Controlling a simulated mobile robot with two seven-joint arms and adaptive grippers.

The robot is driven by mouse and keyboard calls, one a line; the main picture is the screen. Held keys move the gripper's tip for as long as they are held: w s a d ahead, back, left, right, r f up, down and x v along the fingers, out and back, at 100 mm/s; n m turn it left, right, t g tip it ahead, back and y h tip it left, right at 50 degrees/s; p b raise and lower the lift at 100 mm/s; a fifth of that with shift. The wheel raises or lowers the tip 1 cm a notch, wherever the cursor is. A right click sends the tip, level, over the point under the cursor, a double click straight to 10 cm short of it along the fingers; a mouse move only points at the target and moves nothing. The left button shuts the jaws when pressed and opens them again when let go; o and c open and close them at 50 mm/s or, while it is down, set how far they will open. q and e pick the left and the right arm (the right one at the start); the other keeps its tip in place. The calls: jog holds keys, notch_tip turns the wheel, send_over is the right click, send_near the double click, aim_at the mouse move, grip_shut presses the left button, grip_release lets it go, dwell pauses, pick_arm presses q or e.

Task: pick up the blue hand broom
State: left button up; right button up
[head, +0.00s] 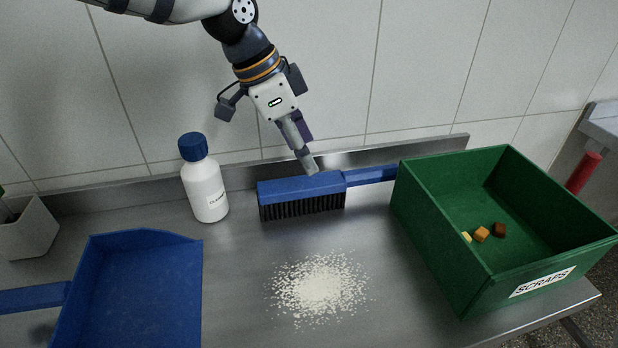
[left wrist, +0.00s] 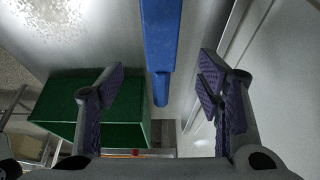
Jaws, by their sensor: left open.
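The blue hand broom (head: 301,189) lies on the grey metal counter (head: 240,270), its dark bristles facing down and forward. Its blue handle (head: 372,175) points right, its far end beside or behind the green box. My left gripper (head: 307,158) comes down from above and behind, its fingertips close to the broom near the joint of head and handle. In the left wrist view, the broom (left wrist: 160,40) runs between the two spread, purple-padded fingers (left wrist: 162,88), with room on both sides. I cannot tell if a finger touches it. My right gripper is out of view.
The green scraps box (head: 440,240) stands right of the broom with several small cubes inside. A white bottle (head: 206,190) with a blue cap stands left. A blue dustpan (head: 130,290) and pale crumbs (head: 320,287) lie in front. A raised backsplash (head: 400,157) runs behind.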

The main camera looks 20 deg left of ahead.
aim_at(320, 179)
pick_arm(q)
jog(key=b+x, duration=0.1)
jog(key=x, duration=0.9)
grip_shut()
notch_tip(320, 179, up, 10)
jog(key=shift+r+p, duration=0.1)
jog(key=shift+p, duration=0.2)
